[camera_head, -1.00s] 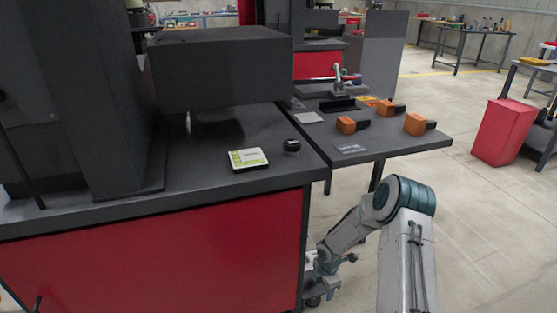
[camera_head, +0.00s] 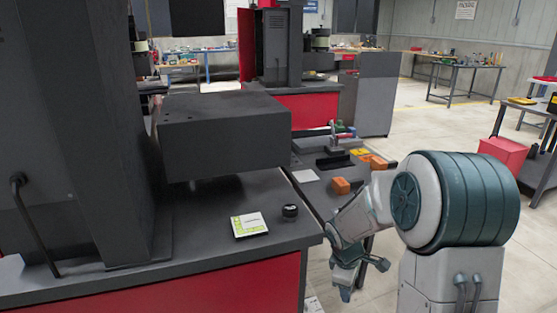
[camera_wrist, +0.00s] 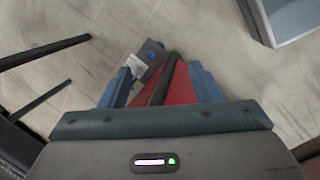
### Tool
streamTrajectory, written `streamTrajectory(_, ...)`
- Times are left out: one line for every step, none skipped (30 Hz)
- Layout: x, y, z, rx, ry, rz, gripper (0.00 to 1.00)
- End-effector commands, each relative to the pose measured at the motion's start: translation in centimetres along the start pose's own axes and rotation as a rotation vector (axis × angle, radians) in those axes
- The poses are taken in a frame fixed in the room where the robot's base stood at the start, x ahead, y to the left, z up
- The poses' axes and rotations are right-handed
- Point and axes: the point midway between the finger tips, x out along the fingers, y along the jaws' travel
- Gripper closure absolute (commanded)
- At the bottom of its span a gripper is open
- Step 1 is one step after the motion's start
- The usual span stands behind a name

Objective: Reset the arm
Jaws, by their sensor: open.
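My gripper (camera_head: 358,278) hangs low at the right of the red-fronted machine bench (camera_head: 200,290) in the head view, its fingers pointing down. In the wrist view my gripper (camera_wrist: 163,85) has its two blue-grey fingers spread apart. Nothing is held between them. Behind the gap, further off, a red and dark surface and the concrete floor show. My arm bends at a large teal joint at the right of the head view.
A white and green card (camera_head: 249,225) and a black knob (camera_head: 290,211) lie on the bench top. Behind my arm, a side table holds an orange block (camera_head: 341,186) and other parts. A red bin (camera_head: 503,157) stands at right. Open floor (camera_head: 440,115) lies beyond.

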Motion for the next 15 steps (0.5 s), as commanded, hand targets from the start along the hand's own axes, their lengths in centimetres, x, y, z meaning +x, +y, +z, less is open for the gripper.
streamTrajectory(-3.7, -0.2, 0.9, 0.063, 0.003, 0.014, 0.42)
streamTrajectory(-5.1, -0.5, 1.4, 0.103, 0.005, 0.017, 0.42)
streamTrajectory(-7.0, -0.9, 2.0, 0.158, 0.008, 0.021, 0.42)
streamTrajectory(-8.3, -1.3, 2.5, 0.199, 0.011, 0.023, 0.42)
streamTrajectory(-9.7, -1.6, 2.9, 0.240, 0.016, 0.025, 0.42)
streamTrajectory(-11.4, -2.2, 3.5, 0.294, 0.022, 0.027, 0.42)
streamTrajectory(-12.7, -2.6, 3.9, 0.334, 0.027, 0.028, 0.42)
streamTrajectory(-13.9, -3.1, 4.3, 0.376, 0.034, 0.028, 0.42)
streamTrajectory(-15.5, -3.7, 4.9, 0.429, 0.043, 0.027, 0.42)
streamTrajectory(-16.7, -4.2, 5.3, 0.469, 0.050, 0.026, 0.42)
streamTrajectory(-17.9, -4.7, 5.7, 0.510, 0.059, 0.025, 0.42)
streamTrajectory(-19.4, -5.4, 6.3, 0.563, 0.071, 0.022, 0.42)
streamTrajectory(-20.5, -6.0, 6.7, 0.604, 0.081, 0.017, 0.42)
streamTrajectory(-21.6, -6.5, 7.1, 0.643, 0.091, 0.014, 0.42)
streamTrajectory(-22.9, -7.2, 7.6, 0.696, 0.106, 0.007, 0.42)
